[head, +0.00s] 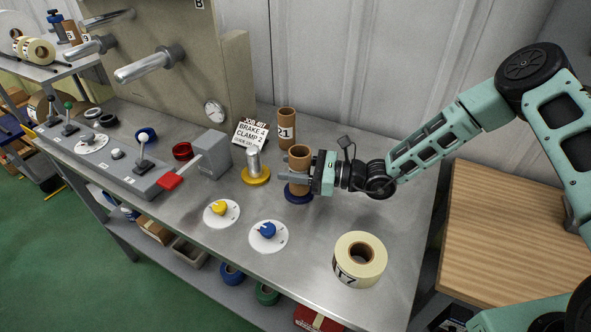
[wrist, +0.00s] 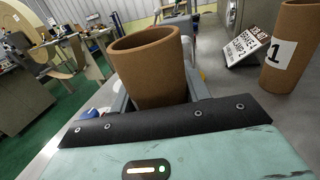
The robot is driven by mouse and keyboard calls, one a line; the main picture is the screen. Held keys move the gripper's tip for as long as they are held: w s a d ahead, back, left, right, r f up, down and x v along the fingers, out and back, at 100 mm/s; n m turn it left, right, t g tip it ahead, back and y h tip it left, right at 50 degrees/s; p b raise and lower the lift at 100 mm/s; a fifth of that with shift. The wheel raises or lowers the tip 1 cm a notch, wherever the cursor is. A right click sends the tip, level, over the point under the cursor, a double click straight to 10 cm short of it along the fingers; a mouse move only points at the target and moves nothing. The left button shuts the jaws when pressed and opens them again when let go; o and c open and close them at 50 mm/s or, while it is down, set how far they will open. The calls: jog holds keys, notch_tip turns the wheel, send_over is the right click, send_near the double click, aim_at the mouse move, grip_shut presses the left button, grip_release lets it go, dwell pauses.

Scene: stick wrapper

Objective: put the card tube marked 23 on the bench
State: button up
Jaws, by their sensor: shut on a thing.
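A brown card tube (head: 299,156) stands upright between the fingers of my gripper (head: 293,180); no number shows on its visible side. In the wrist view the held tube (wrist: 150,62) is open at the top, and its lower part is hidden by my gripper. A blue disc (head: 298,197) is right below it on the grey metal bench (head: 315,232); I cannot tell whether the tube touches it or sits on a spindle there. My gripper is shut on this tube. Another brown tube, marked 21 (head: 286,122), stands behind.
A silver spindle on a yellow base (head: 256,177) stands just left of the held tube. A cream roll marked 17 (head: 360,259), yellow (head: 220,210) and blue (head: 268,233) dials and a job sign (head: 251,132) are nearby. A wooden top (head: 510,230) lies beyond.

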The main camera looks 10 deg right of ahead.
notch_tip(320, 180, up, 10)
jog(key=shift+f+b, duration=0.15)
jog(key=shift+b, duration=0.5)
jog(key=shift+r+p, duration=1.55)
jog(key=shift+r, duration=0.1)
jog(key=shift+s, duration=0.1)
